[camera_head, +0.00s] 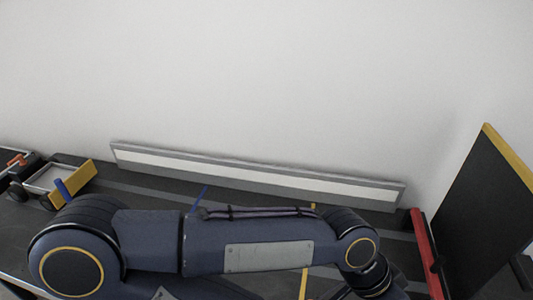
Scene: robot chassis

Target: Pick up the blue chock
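One of my arms spans the foreground and hides much of the surface behind it. Its wrist end bends down at the lower right and is cut off by the bottom edge, so no gripper fingers can be made out. A thin blue piece (200,198) sticks up at a tilt behind the arm, its lower part hidden. Another small blue piece (63,188) shows at the left by a yellow-edged tray. I cannot tell whether either is the blue chock.
A long grey and white bar (250,178) lies along the white wall. The yellow-edged tray (75,184) and red and black parts (17,162) are at the left. A red bar (425,252) and a tall black panel (486,215) with a yellow edge stand at the right.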

